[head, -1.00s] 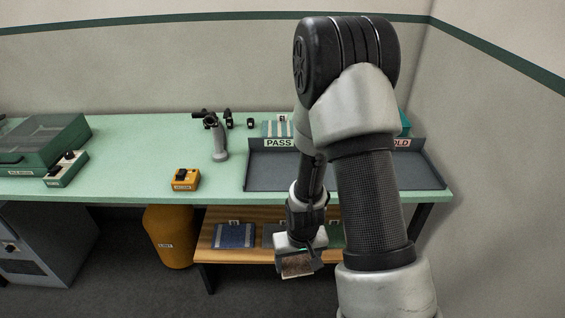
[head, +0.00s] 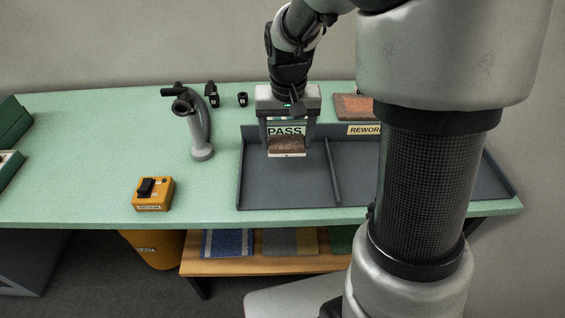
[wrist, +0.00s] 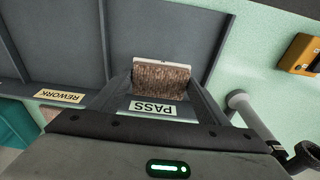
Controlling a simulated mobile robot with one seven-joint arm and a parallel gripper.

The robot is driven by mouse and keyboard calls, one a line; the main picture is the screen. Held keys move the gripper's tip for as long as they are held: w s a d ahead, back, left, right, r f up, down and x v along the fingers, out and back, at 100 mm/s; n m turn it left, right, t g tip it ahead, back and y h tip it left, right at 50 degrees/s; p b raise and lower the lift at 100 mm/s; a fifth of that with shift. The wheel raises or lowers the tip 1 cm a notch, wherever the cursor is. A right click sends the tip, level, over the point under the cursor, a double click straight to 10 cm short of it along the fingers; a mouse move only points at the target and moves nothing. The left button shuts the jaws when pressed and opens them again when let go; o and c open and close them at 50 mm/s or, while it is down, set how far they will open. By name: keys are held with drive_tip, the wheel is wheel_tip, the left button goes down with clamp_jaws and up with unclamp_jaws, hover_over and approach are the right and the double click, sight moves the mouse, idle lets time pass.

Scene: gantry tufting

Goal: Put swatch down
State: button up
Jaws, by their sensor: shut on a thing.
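A brown tufted swatch (head: 287,144) with a pale edge is held between the fingers of my gripper (head: 289,138). It also shows in the wrist view (wrist: 161,76), with the gripper fingers on either side of it. The gripper is shut on the swatch, over the PASS compartment of the grey divided tray (head: 275,190). The PASS label (head: 286,131) shows just behind the swatch. Whether the swatch touches the tray floor cannot be told. The REWORK label (head: 364,130) marks the compartment to the right, partly hidden by my arm.
A divider (head: 333,172) separates the tray compartments. A yellow switch box (head: 153,194) sits near the bench's front edge. A reddish-brown swatch (head: 353,106) lies behind the tray. Other swatches (head: 228,243) lie on the wooden shelf below.

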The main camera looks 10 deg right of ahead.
hover_over(286, 174)
drive_tip(key=f, duration=0.3)
drive_tip(key=s+f, duration=0.1)
drive_tip(key=f, duration=0.1)
drive_tip(key=shift+w+f+b, duration=0.1)
drive_tip(key=shift+f+b, duration=0.45)
drive_tip(key=shift+f, duration=1.65)
drive_tip(key=shift+f, duration=0.15)
drive_tip(key=o, duration=1)
drive_tip(key=shift+o, duration=0.2)
